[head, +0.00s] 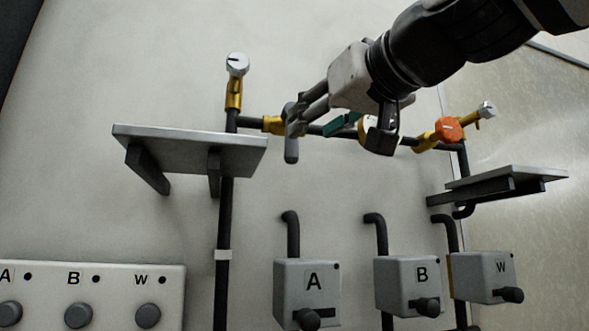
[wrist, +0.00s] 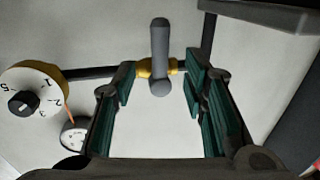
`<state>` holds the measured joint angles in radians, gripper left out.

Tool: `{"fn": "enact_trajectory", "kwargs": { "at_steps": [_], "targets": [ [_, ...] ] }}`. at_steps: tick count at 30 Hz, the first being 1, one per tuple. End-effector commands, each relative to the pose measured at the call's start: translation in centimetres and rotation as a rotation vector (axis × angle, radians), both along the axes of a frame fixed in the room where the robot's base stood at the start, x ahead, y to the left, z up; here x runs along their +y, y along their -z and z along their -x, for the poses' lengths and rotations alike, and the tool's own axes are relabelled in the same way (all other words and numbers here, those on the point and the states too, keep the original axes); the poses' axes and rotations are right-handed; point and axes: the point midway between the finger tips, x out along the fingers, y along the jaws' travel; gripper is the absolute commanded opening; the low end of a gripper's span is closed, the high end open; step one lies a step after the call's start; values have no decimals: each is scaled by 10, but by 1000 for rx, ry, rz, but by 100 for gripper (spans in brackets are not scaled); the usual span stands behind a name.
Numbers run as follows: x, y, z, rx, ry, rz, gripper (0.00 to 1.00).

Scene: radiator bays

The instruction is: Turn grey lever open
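The grey lever (head: 291,147) sits on a brass valve body (head: 272,124) in the dark horizontal pipe. It stands across the pipe. In the wrist view the lever (wrist: 160,45) is upright in the picture, in front of my gripper, with the brass body (wrist: 145,68) behind it. My gripper (wrist: 158,82) is open, with its green-padded fingers to either side of the lever's lower end. I see no contact. In the head view my gripper (head: 300,112) reaches to the lever from the right and covers part of its upper end.
A shelf (head: 190,142) projects left of the lever; another (head: 510,183) is at right. A silver-capped brass valve (head: 236,75) tops the vertical pipe. An orange knob (head: 449,129) is farther right. A numbered dial (wrist: 38,88) is left in the wrist view. Boxes A (head: 307,285) and B (head: 408,280) are below.

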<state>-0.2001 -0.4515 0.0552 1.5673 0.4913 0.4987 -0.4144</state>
Motion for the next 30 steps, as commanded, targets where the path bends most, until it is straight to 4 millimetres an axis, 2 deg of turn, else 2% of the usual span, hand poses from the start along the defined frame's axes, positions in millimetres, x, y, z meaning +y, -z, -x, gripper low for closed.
{"fn": "enact_trajectory", "kwargs": {
  "at_steps": [6, 12, 18, 26, 27, 30],
  "targets": [
    [20, 0, -39, 3, 1, 0, 40],
    [33, 0, -65, 3, 1, 1, 40],
    [39, 0, -76, 1, 1, 0, 40],
    [39, 0, -77, 1, 1, 0, 40],
    [39, 0, -77, 1, 1, 0, 37],
    [39, 1, -77, 1, 1, 0, 15]
  ]
}}
